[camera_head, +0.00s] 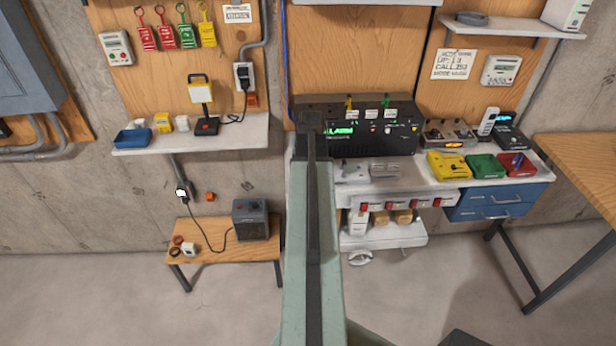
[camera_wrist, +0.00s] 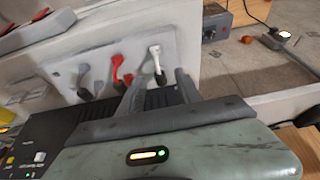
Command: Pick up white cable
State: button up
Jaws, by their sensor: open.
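A small white looped item (camera_head: 360,258), which looks like the white cable, shows below the lower shelf in the head view. It lies to the right of my arm, and I cannot tell what it rests on. My gripper (camera_head: 308,128) is far above and left of it, in front of the black console. In the wrist view my gripper (camera_wrist: 158,90) is open, with nothing between its fingers. A short white piece (camera_wrist: 157,62) with a dark end stands on a pale panel just beyond the fingertips; I cannot tell whether it is a cable or a lever.
The black console (camera_head: 375,138) stands on the white bench, with yellow, green and red trays (camera_head: 485,166) to the right. Red switches (camera_head: 420,203) line the bench front. A heater (camera_head: 251,220) stands on a low wooden table (camera_head: 225,247) at left. The floor in front is clear.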

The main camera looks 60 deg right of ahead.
jog(key=shift+b+x, duration=0.4)
jog(key=shift+x, duration=0.8)
jog(key=shift+a+r, duration=0.1)
jog(key=shift+r, duration=0.05)
jog(key=shift+c, duration=0.2)
grip_shut()
jog(key=shift+r+p, duration=0.15)
jog(key=shift+p, duration=0.15)
